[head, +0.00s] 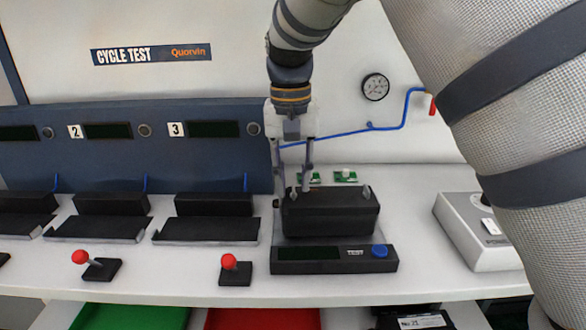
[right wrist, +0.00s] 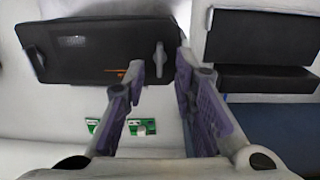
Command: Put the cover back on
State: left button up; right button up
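A black box-shaped unit (head: 332,214) stands on the bench behind the test panel (head: 333,259). Its top looks closed by a black cover (right wrist: 95,50), with a small pale label and an orange mark. A grey wing screw (head: 366,192) stands at the right end of the top. The other wing screw (right wrist: 160,60) shows in the right wrist view, between my right fingertips. My right gripper (head: 293,187) points down over the left end of the unit, fingers apart. I cannot tell whether a finger touches the screw. My left gripper is out of view.
Black stations (head: 213,218) line the bench to the left. Red-knobbed levers (head: 229,261) stand in front of them. Small green boards (head: 345,176) lie behind the unit. A grey power box (head: 477,232) stands right. Green and red bins (head: 130,317) lie below the front edge.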

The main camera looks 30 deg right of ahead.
notch_tip(320, 180, up, 12)
jog(key=shift+w, duration=0.15)
jog(key=shift+a+f, duration=0.1)
jog(key=shift+f, duration=0.05)
